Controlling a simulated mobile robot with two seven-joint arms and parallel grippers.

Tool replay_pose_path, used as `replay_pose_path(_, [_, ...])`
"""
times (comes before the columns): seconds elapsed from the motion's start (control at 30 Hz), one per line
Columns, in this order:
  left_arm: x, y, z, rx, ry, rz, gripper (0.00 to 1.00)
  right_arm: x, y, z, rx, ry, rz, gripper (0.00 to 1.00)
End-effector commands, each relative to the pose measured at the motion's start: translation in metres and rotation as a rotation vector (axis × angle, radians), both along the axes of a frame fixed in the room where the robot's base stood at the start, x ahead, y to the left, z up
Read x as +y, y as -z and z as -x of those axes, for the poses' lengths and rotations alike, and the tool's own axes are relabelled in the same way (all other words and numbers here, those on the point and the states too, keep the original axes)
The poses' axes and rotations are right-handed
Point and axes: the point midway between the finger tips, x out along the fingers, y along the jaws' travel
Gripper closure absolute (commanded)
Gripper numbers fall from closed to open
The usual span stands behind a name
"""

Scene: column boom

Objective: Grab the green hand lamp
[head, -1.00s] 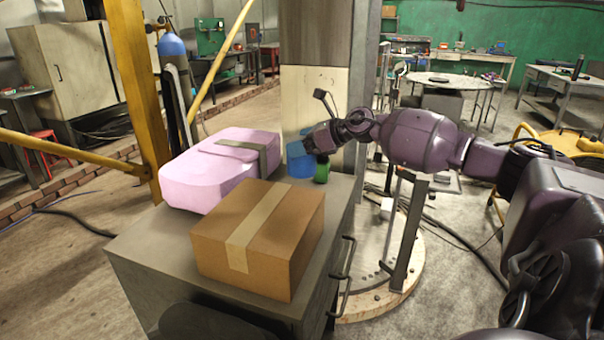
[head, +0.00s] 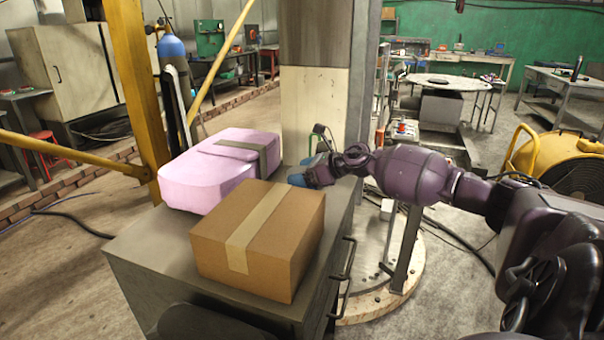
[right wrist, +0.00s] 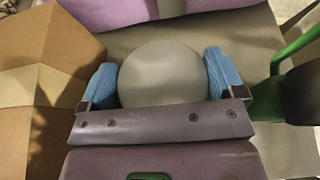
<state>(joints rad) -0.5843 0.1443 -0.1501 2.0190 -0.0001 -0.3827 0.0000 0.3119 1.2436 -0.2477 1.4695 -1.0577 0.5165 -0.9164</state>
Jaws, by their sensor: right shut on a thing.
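My right gripper (head: 311,165) is low over the far right corner of the grey cabinet top (head: 150,245). In the right wrist view the blue fingertips of my right gripper (right wrist: 162,80) are shut on the sides of a pale, round-faced thing, which I take to be the green hand lamp (right wrist: 160,75). A green curved bar and a dark rounded part show just right of the fingers; I cannot tell if they belong to it. In the head view my gripper hides most of the lamp. My left gripper is not in view.
A taped cardboard box (head: 283,255) stands at the front of the cabinet, with a pink case (head: 190,180) behind it. A column (head: 315,100) rises close behind my right gripper. A yellow fan (head: 560,160) is at the right.

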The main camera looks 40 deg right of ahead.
Motion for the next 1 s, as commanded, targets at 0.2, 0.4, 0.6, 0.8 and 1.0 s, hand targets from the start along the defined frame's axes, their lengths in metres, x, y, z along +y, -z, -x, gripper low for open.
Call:
replay_pose_path(0.2, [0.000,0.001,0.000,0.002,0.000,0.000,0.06,0.000,0.003,0.000,0.000,0.000,0.000,0.09])
replay_pose_path(0.4, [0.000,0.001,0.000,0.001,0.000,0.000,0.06,0.000,0.003,0.000,0.000,0.000,0.000,0.00])
replay_pose_path(0.6, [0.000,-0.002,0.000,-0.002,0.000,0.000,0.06,-0.001,-0.002,0.002,0.000,0.001,0.000,0.00])
replay_pose_path(0.8, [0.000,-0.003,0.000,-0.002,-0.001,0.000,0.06,-0.010,-0.010,0.020,0.002,0.001,0.001,0.00])
replay_pose_path(1.0, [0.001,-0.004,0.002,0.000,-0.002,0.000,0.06,-0.022,-0.020,0.042,0.001,0.001,0.001,0.00])
